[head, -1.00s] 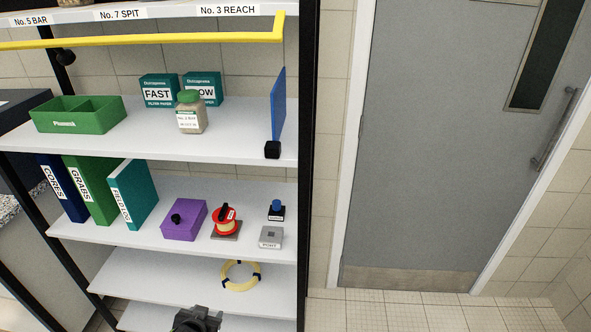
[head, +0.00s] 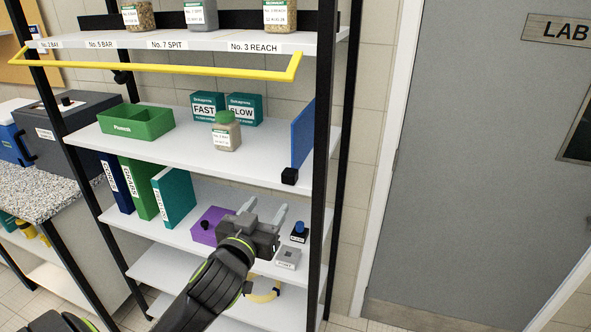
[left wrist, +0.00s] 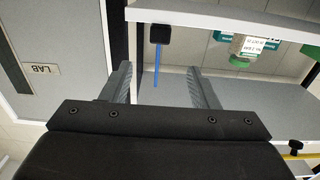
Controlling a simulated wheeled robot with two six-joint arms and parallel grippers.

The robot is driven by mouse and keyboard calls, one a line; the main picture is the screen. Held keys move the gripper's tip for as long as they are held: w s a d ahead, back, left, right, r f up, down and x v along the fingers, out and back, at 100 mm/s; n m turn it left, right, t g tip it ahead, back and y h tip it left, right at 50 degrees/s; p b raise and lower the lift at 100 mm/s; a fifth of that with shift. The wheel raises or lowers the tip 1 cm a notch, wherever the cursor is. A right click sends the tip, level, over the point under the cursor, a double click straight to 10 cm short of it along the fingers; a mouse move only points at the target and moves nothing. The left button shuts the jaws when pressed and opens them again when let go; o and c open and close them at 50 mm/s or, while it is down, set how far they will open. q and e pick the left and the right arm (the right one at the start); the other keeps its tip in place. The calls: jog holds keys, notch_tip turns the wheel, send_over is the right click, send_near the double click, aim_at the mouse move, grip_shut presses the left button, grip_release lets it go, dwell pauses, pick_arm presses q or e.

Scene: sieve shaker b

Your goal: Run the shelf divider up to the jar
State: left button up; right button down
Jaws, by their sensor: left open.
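The shelf divider is a blue upright panel (head: 302,133) with a black block (head: 289,176) at its front foot, near the right end of the middle shelf. The jar (head: 226,131), with a green lid and pale contents, stands to its left with a gap of bare shelf between. My left gripper (head: 264,210) is open and empty, below and in front of the divider. In the left wrist view the divider (left wrist: 157,66) and its black block (left wrist: 160,34) show beyond the open fingers (left wrist: 160,82); the jar (left wrist: 241,46) is to the right. My right gripper is not in view.
A yellow rail (head: 180,70) runs along the upper shelf's front. FAST (head: 205,108) and SLOW (head: 245,109) boxes stand behind the jar; a green bin (head: 136,122) is left. Below are binders, a purple box (head: 208,226) and small devices. A black post (head: 321,150) bounds the right.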

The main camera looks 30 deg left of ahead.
aim_at(291, 168)
pick_arm(q)
jog(key=p+x, duration=0.4)
jog(key=x, duration=1.2)
jog(key=shift+w, duration=0.2)
grip_shut()
